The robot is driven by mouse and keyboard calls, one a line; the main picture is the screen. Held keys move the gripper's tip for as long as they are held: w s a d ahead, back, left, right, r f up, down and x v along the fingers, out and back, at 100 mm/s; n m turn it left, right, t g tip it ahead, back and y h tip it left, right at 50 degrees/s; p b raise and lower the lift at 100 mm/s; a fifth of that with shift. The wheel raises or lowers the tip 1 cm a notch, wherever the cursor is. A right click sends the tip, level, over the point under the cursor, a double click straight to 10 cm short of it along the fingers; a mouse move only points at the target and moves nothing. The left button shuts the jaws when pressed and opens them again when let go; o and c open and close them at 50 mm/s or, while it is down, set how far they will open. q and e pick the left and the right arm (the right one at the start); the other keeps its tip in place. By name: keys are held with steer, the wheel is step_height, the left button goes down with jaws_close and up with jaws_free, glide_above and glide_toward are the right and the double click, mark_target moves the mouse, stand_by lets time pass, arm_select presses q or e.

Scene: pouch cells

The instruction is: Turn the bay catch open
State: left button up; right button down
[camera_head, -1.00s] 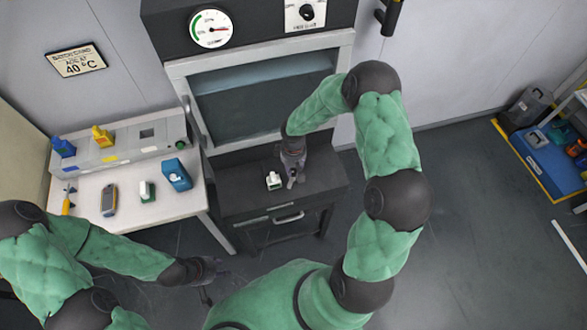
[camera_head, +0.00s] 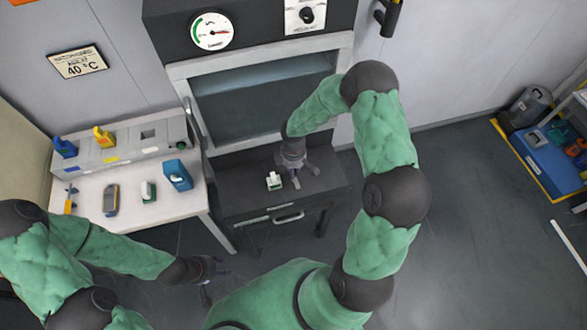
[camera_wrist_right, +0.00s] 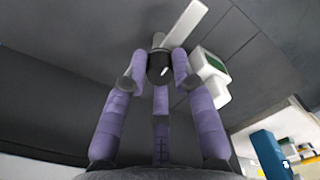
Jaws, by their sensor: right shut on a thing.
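In the right wrist view, the fingers of my right gripper (camera_wrist_right: 157,75) are around a dark round knob (camera_wrist_right: 159,66), which I take to be the bay catch, and shut on it. A pale flat bar (camera_wrist_right: 185,24) extends from the knob toward the upper right. In the head view, my right gripper (camera_head: 297,176) points down onto the dark ledge (camera_head: 240,200) below the oven window and hides the catch. My left gripper (camera_head: 210,271) hangs low at the left, away from the ledge; its fingers are too small and dark to read.
A small white and green item (camera_head: 273,181) stands on the ledge close to my right gripper; it also shows in the wrist view (camera_wrist_right: 211,73). A white table (camera_head: 125,210) at the left holds a blue box (camera_head: 178,174) and several small things. A handle (camera_head: 288,217) is on the ledge's front.

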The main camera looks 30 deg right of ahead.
steer(key=shift+w+r, duration=0.1)
steer(key=c, duration=1)
jaws_free()
step_height(320, 180, up, 12)
